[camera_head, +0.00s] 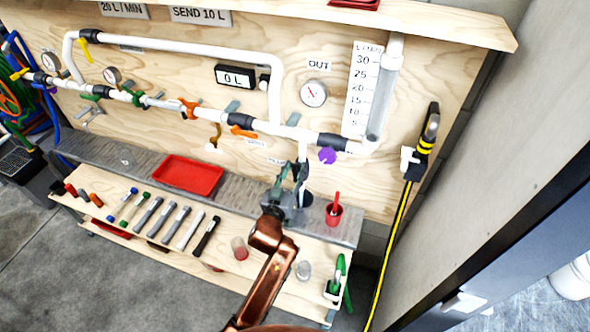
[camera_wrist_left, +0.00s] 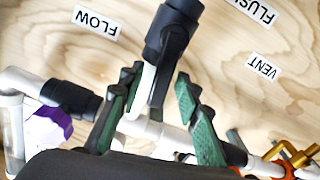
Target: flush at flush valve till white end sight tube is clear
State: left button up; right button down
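My left gripper (camera_head: 292,178) is at the panel's lower pipework, in front of a short white branch pipe (camera_head: 303,150) that drops from the main line. In the left wrist view its two green fingers (camera_wrist_left: 158,92) are spread apart. A white stem (camera_wrist_left: 147,88) running to a black fitting (camera_wrist_left: 173,32) lies between them, nearer the left finger. I cannot tell whether they touch. A partly cut "FLUSH" label (camera_wrist_left: 255,10) shows beside the fitting. A clear sight tube (camera_head: 380,100) stands beside the numbered scale. My right gripper is not seen.
A purple knob (camera_head: 327,156) and an orange handle (camera_head: 243,131) are close to the gripper. A red tray (camera_head: 188,175) and a red cup (camera_head: 334,212) sit on the grey shelf. Several cylinders lie on the lower wooden shelf. A yellow cable hangs at right.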

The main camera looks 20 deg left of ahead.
pick_arm(q)
jog(key=shift+w, duration=0.15)
jog(key=shift+c, duration=0.4)
grip_shut()
